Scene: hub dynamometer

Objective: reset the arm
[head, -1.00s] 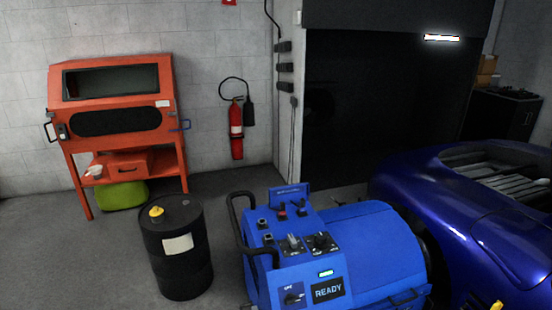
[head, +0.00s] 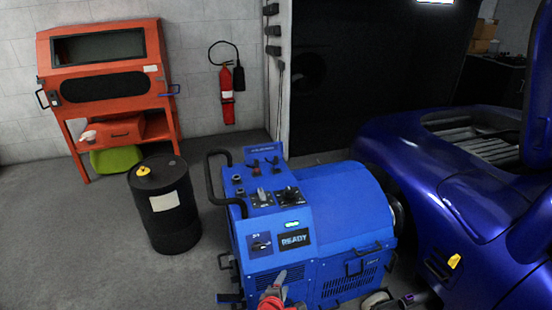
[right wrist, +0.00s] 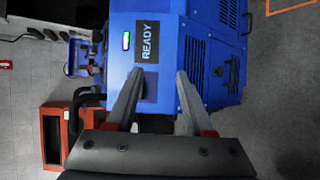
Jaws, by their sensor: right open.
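The blue hub dynamometer (head: 345,205) stands in the middle of the head view, with a dark READY display (head: 294,238) and a lit indicator on its front. A rotary knob (head: 260,243) sits left of the display, and several levers and switches are on the sloped top panel (head: 262,190). My right gripper (head: 278,277) is low in front of the machine, apart from the display. In the right wrist view my right gripper (right wrist: 160,76) is open and empty, its fingers pointing at the machine's front around the READY display (right wrist: 147,42). My left gripper is not in view.
A black drum (head: 165,210) stands left of the machine. An orange cabinet (head: 105,85) and a red fire extinguisher (head: 227,95) are by the back wall. A blue car (head: 440,160) fills the right side. Grey floor is clear at the left front.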

